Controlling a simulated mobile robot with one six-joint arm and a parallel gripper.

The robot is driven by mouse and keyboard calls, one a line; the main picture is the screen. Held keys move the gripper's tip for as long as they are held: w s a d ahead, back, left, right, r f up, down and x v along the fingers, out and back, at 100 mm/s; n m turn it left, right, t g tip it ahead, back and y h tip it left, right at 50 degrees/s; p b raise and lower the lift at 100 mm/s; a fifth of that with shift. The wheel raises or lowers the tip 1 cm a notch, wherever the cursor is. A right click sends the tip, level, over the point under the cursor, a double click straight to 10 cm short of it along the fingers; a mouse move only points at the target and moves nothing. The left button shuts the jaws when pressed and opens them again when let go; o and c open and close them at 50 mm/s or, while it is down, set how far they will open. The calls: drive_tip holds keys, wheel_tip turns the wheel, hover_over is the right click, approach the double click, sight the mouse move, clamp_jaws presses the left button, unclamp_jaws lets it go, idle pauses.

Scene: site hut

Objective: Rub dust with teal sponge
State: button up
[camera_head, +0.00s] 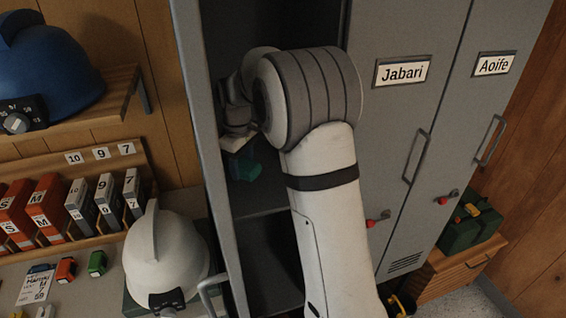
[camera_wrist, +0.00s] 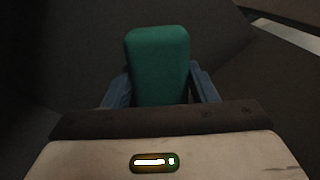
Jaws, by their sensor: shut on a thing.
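The teal sponge (camera_wrist: 158,62) is in the middle of the wrist view, between the two blue fingers of my gripper (camera_wrist: 160,88). My gripper is shut on it. In the head view, the sponge (camera_head: 243,168) shows as a small dark teal shape below my gripper (camera_head: 238,150), inside the open locker (camera_head: 262,225). The sponge is above the locker's inner shelf; I cannot tell whether it touches any surface. No dust can be made out in the dark locker. My arm hides much of the locker's inside.
Locker doors labelled Jabari (camera_head: 402,71) and Aoife (camera_head: 494,65) are shut at the right. A white helmet (camera_head: 165,255) stands close left of the open locker. A blue helmet (camera_head: 45,75) sits on a shelf. A green case (camera_head: 468,225) rests on a wooden cabinet at right.

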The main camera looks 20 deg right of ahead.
drive_tip(key=shift+s+r+p, duration=0.1)
drive_tip(key=shift+r+p, duration=0.7)
drive_tip(key=shift+r, duration=0.7)
drive_tip(key=shift+f, duration=0.1)
